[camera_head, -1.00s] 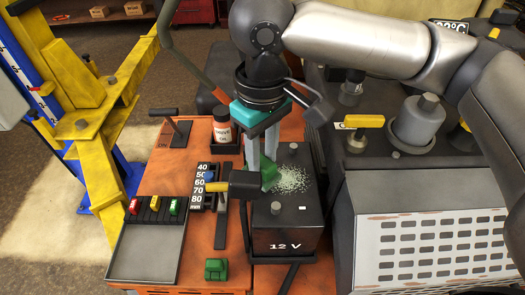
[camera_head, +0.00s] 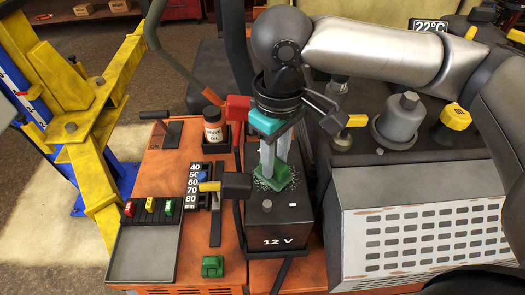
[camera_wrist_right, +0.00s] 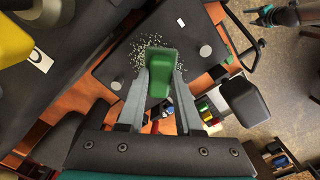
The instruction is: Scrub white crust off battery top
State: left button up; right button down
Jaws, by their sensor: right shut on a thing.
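The black battery (camera_head: 283,232), marked 12 V, sits in a tray on the orange deck. White crust specks (camera_head: 260,184) lie on its top, and they also show around the green block in the right wrist view (camera_wrist_right: 139,52). My right gripper (camera_head: 273,172) is shut on a green scrubbing block (camera_head: 274,178), which also shows between the fingers in the right wrist view (camera_wrist_right: 160,70). The block is at the battery top, over the crusted patch, and hides part of it. I cannot tell how firmly it touches.
A brown-labelled bottle (camera_head: 213,126) stands behind the height scale (camera_head: 192,185). A grey tray (camera_head: 146,252) and a small green piece (camera_head: 212,266) lie front left. The vented grey housing (camera_head: 425,230) is right.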

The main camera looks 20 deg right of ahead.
jog(key=shift+s+d+f, duration=0.1)
jog(key=shift+s+d, duration=0.1)
jog(key=shift+d, duration=0.5)
jog(key=shift+s+d, duration=0.2)
jog(key=shift+d, duration=0.45)
jog(key=shift+s+d+f, duration=0.1)
jog(key=shift+s+d, duration=0.1)
jog(key=shift+d, duration=0.5)
jog(key=shift+r, duration=0.1)
jog(key=shift+w+a+f, duration=0.1)
jog(key=shift+w+a, duration=0.05)
jog(key=shift+a, duration=0.55)
jog(key=shift+w+a+f, duration=0.1)
jog(key=shift+w+a, duration=0.1)
jog(key=shift+a, duration=0.45)
jog(key=shift+w+a+f, duration=0.1)
jog(key=shift+w+a, duration=0.05)
jog(key=shift+a, duration=0.55)
jog(key=shift+w+a+r, duration=0.1)
jog(key=shift+w+a, duration=0.1)
jog(key=shift+a, duration=0.55)
jog(key=shift+w+a+r, duration=0.1)
jog(key=shift+w+a, duration=0.1)
jog(key=shift+a, duration=0.55)
jog(key=shift+s, duration=0.15)
jog(key=shift+d+f, duration=0.3)
jog(key=shift+d, duration=0.55)
jog(key=shift+s+d+f, duration=0.1)
jog(key=shift+s+d, duration=0.1)
jog(key=shift+d, duration=0.8)
